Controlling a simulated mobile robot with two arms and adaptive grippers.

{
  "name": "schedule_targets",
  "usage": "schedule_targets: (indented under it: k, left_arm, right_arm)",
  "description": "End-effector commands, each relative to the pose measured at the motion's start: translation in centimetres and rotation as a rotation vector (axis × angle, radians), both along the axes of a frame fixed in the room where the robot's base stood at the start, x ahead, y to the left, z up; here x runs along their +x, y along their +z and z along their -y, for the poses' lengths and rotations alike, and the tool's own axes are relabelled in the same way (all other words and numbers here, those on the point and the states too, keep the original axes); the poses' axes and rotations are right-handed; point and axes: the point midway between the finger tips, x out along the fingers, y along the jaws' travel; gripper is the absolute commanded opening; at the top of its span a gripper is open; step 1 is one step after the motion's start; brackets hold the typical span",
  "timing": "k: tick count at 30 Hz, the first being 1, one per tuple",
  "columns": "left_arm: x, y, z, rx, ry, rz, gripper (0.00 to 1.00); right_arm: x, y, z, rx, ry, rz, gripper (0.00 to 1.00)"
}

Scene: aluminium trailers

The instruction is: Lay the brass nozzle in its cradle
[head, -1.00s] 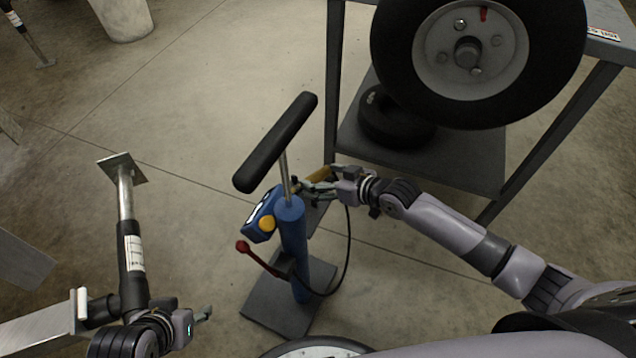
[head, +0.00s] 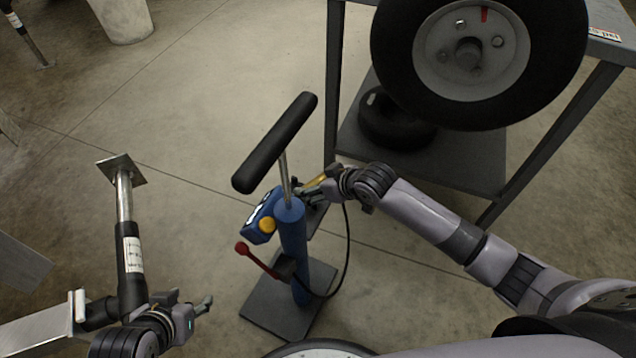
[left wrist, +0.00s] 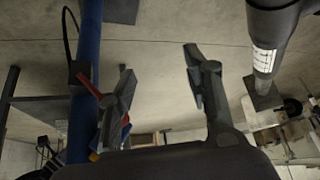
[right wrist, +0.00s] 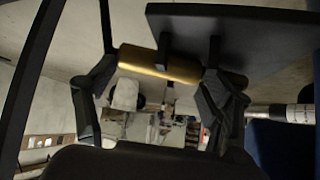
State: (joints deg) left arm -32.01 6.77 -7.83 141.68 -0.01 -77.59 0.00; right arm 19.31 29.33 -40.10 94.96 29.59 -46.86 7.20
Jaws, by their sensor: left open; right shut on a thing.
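The brass nozzle (head: 320,181) is beside the blue pump (head: 292,240), in the fingers of my right gripper (head: 318,189). In the right wrist view the nozzle (right wrist: 160,64) lies crosswise between the two fingers of my right gripper (right wrist: 165,75), which is shut on it. A dark plate with prongs (right wrist: 245,35), which looks like the cradle, is right by the nozzle; one prong overlaps it in the picture. I cannot tell whether the nozzle rests in it. My left gripper (head: 190,303) is open and empty at lower left; its spread fingers also show in the left wrist view (left wrist: 162,90).
The pump has a black T-handle (head: 275,142), a blue gauge (head: 262,218), a red lever (head: 258,260) and a black hose (head: 347,250). A trailer jack (head: 128,250) stands by my left gripper. A wheel (head: 470,50) and a grey stand (head: 470,165) are at right. Floor between is clear.

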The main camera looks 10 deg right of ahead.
Motion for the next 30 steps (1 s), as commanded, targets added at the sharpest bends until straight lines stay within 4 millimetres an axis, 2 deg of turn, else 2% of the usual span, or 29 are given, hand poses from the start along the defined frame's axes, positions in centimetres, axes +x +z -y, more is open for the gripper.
schedule_targets:
  k: [1,2,10,23,30]
  left_arm:
    - [0.0,0.0,0.0,0.000,0.000,0.001,0.46]
    - [0.0,0.0,0.0,0.000,0.000,0.001,0.46]
    - [0.0,0.0,0.0,0.000,0.000,0.001,0.46]
    - [0.0,0.2,0.0,0.000,0.000,-0.002,0.46]
    - [-4.4,-0.8,-1.3,0.041,0.017,-0.200,0.46]
  right_arm:
    - [0.0,-0.1,0.0,0.001,0.000,0.001,0.38]
    - [0.0,-0.2,0.0,0.000,0.000,0.000,0.76]
    - [0.0,-0.1,0.0,0.000,0.000,0.000,0.94]
    - [-0.1,0.2,0.1,0.000,0.000,0.000,0.95]
    - [-1.6,2.1,1.0,-0.001,0.001,0.000,0.95]
